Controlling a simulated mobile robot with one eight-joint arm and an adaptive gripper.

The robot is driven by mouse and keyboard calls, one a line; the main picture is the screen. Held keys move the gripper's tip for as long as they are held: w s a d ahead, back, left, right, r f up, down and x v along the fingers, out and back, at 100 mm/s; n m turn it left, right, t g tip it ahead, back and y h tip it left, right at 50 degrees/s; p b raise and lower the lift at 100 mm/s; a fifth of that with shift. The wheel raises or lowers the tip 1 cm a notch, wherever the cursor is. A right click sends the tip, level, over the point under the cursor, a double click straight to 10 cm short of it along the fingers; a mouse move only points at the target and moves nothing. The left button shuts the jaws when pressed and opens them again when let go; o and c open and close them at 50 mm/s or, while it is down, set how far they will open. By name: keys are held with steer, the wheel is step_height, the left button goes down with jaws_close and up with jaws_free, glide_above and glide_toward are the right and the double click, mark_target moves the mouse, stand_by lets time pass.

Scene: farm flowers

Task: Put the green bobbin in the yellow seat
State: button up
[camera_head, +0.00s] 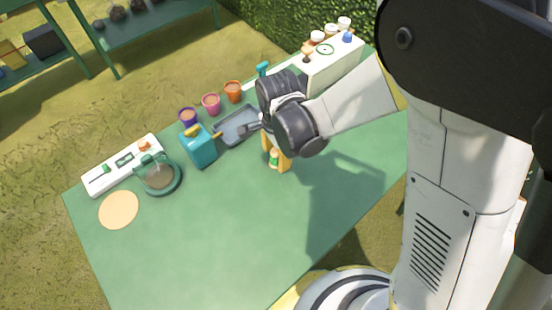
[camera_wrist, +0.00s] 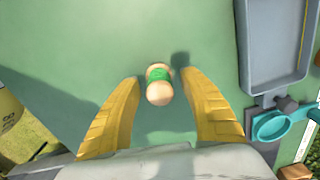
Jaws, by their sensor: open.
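The green bobbin (camera_wrist: 159,74), with pale wooden ends and a green middle, stands on the green table. It also shows in the head view (camera_head: 274,161), below my gripper. My gripper (camera_head: 279,160) is open, its yellow fingers pointing down. In the wrist view, the fingers of my gripper (camera_wrist: 161,82) are on either side of the bobbin, with a gap on each side. A white rack (camera_head: 336,68) at the table's back right carries several bobbin-like pieces and a green ring. I cannot make out a yellow seat; my arm hides part of that area.
A grey tray (camera_head: 236,125) and a teal watering can (camera_head: 199,147) stand left of my gripper. Several coloured pots (camera_head: 211,104) line the back edge. A glass jar (camera_head: 157,175), a white panel (camera_head: 122,165) and a round tan mat (camera_head: 118,210) are at left. The table's front is clear.

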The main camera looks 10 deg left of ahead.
steer(key=shift+r, duration=0.1)
jaws_close()
